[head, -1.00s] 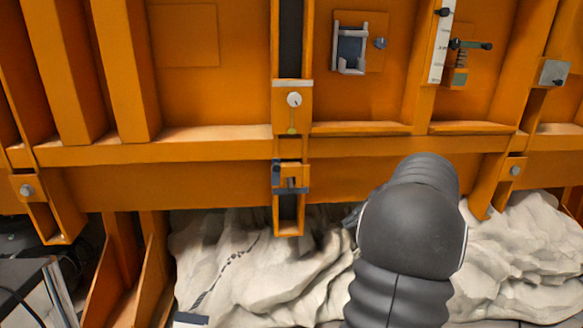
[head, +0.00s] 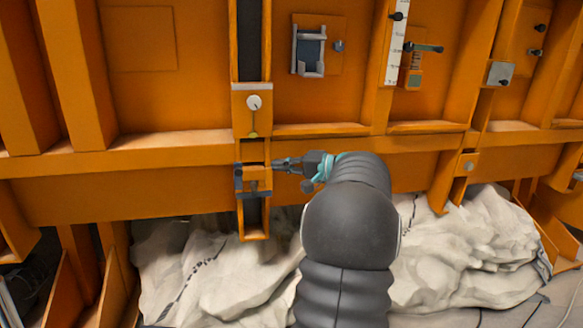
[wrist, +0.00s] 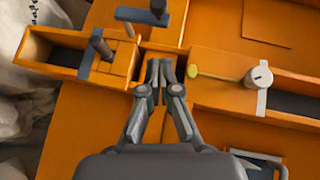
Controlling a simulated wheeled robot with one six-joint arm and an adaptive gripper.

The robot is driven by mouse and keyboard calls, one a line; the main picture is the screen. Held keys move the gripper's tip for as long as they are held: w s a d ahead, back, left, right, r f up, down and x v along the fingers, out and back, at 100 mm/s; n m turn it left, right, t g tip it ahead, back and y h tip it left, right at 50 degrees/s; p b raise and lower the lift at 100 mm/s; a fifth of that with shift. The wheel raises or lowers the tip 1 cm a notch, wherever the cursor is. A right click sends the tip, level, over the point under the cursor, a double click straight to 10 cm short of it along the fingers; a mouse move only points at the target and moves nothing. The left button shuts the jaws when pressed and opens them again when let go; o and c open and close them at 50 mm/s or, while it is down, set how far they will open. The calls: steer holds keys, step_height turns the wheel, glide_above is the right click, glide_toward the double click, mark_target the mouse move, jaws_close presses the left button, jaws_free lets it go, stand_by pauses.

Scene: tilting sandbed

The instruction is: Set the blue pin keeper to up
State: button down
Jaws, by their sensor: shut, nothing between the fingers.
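A blue-grey metal piece, which looks like the pin keeper (head: 239,174), sits on the left side of the orange block low on the vertical slotted guide (head: 255,222). In the wrist view the picture is turned, and a blue-grey bar with a dark knob (wrist: 140,15) and a blue-grey plate (wrist: 86,62) with a dark pin (wrist: 101,46) show on this block. I cannot tell how the keeper is set. My gripper (head: 276,165) is shut and empty, just right of the block. In the wrist view its fingertips (wrist: 166,72) are close together over the orange guide.
A white round knob (head: 254,102) with a yellow-green tab (wrist: 208,76) is above on the guide. A grey handle frame (head: 309,52) and a lever by a scale (head: 425,48) are at upper right. Pale sand-coloured lumps (head: 205,270) lie below.

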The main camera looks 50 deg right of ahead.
mark_target(239, 179)
steer(key=w+a+f, duration=0.1)
steer(key=w+a, duration=0.3)
steer(key=w, duration=0.2)
steer(key=shift+a+f, duration=0.25)
steer(key=shift+a, duration=0.05)
steer(key=shift+w+a+r+g+h+b, duration=0.1)
steer(key=shift+w+a+g+h+b, duration=0.3)
steer(key=shift+a+b, duration=0.25)
